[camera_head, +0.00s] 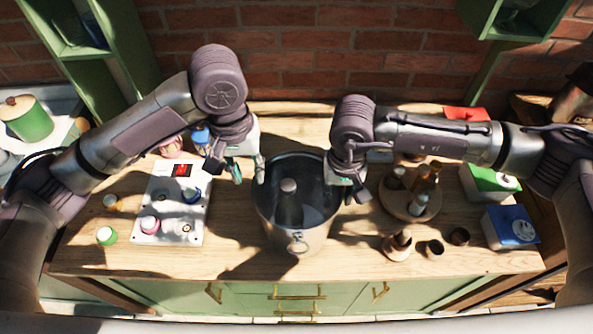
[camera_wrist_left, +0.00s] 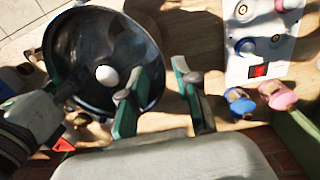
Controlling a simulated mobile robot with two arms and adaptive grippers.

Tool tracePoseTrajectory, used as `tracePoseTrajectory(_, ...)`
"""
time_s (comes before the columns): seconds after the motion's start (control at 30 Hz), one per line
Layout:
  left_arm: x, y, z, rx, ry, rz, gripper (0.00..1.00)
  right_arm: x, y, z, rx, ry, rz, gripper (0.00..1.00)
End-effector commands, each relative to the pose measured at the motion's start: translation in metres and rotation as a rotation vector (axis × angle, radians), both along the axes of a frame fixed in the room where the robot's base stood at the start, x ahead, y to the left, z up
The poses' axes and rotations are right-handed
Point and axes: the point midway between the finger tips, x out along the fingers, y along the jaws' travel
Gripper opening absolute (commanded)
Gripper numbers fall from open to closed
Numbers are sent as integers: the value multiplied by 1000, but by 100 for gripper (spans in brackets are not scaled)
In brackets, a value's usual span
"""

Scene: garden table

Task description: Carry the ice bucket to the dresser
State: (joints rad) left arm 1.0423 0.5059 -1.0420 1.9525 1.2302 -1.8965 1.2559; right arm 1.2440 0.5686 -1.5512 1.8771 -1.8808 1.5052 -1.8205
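The dark metal ice bucket (camera_head: 297,240) appears to stand on the wooden top of a green cabinet with drawers (camera_head: 270,262); I cannot tell if this is the dresser. My left gripper (camera_head: 249,174) is at the bucket's left rim. In the left wrist view its fingers (camera_wrist_left: 158,100) are apart, with the bucket (camera_wrist_left: 146,45) rim between them. My right gripper (camera_head: 348,187) is at the right rim, its fingers apart; whether they touch it is unclear.
A white panel with knobs (camera_head: 165,185) lies left of the bucket. A round wooden tray with bottles (camera_head: 428,212) and small dark cups (camera_head: 459,236) are to the right, beside green and blue boxes (camera_head: 497,240). A brick wall stands behind. The top just front-left of the bucket is clear.

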Motion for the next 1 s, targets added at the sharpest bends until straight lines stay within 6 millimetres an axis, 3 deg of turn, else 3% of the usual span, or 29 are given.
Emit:
tracePoseTrajectory(0.17,0,0,5,-1,1,0,31,1,0,12,1,-3,0,31)
tracePoseTrajectory(0.63,0,0,4,0,1,-1,31,1,0,103,1,-3,0,31)
tracePoseTrajectory(0.8,0,0,4,0,1,-1,31,1,0,117,0,-1,0,31)
tracePoseTrajectory(1.0,0,0,4,0,1,-1,31,0,0,120,0,1,0,31)
